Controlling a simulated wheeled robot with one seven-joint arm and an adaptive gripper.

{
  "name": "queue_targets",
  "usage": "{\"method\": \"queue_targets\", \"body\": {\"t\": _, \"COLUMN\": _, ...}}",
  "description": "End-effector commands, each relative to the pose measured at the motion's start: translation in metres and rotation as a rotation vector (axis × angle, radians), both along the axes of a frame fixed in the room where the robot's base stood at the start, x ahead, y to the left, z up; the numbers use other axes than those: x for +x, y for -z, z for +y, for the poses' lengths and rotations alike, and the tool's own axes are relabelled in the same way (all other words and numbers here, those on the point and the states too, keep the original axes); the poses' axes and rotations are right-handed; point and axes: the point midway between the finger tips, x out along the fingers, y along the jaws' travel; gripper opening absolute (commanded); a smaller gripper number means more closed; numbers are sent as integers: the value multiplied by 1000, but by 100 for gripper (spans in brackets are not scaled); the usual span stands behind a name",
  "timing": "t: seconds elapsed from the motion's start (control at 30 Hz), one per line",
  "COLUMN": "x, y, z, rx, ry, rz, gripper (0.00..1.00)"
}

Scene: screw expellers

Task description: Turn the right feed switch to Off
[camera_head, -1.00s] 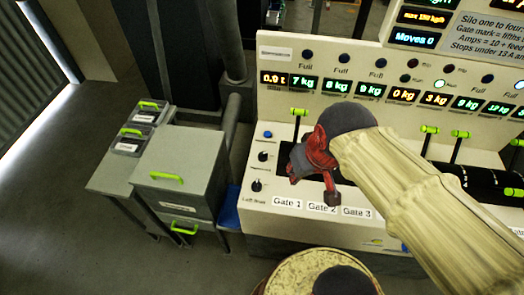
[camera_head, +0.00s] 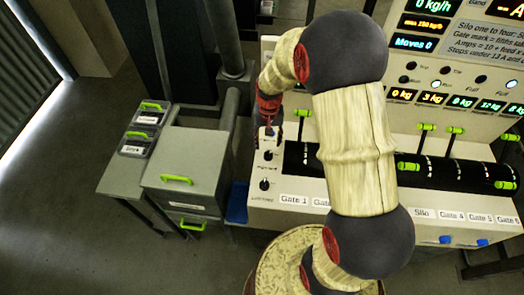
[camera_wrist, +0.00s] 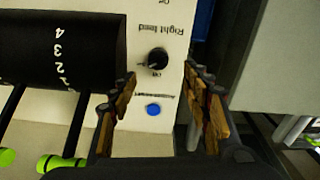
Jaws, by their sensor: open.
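The right feed switch (camera_wrist: 157,58) is a round black knob on the pale panel. In the wrist view it lies just beyond my open fingertips, its "Right feed" label upside down. A small white mark shows on its near edge, but its exact setting is hard to read. In the head view the switch (camera_head: 268,155) is the upper of two black knobs at the panel's left end. My gripper (camera_wrist: 160,80) is open and empty, its fingers on either side of the strip with the switch. In the head view my gripper (camera_head: 268,128) hangs over the blue button, above the switch.
The blue button (camera_wrist: 153,109) lies between my fingers. The left feed knob (camera_head: 264,184) is below the right one. A black drum (camera_wrist: 60,48) with gate levers (camera_wrist: 50,163) stands close beside. Grey drawers (camera_head: 184,170) stand left of the panel.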

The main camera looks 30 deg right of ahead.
Motion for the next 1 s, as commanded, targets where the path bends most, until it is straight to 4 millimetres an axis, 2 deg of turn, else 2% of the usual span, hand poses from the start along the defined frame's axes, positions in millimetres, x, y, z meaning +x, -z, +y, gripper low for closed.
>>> {"method": "queue_targets", "body": {"t": 0.4, "x": -4, "y": 57, "z": 1, "rx": 1, "ry": 10, "rz": 7, "gripper": 48}}
{"method": "queue_targets", "body": {"t": 0.53, "x": -3, "y": 70, "z": 0, "rx": 1, "ry": 10, "rz": 5, "gripper": 48}}
{"method": "queue_targets", "body": {"t": 0.7, "x": -3, "y": 78, "z": 0, "rx": 0, "ry": 9, "rz": 3, "gripper": 48}}
{"method": "queue_targets", "body": {"t": 0.93, "x": -3, "y": 78, "z": 0, "rx": 0, "ry": 9, "rz": 3, "gripper": 48}}
{"method": "queue_targets", "body": {"t": 1.0, "x": -3, "y": 78, "z": 1, "rx": 0, "ry": 9, "rz": 3, "gripper": 44}}
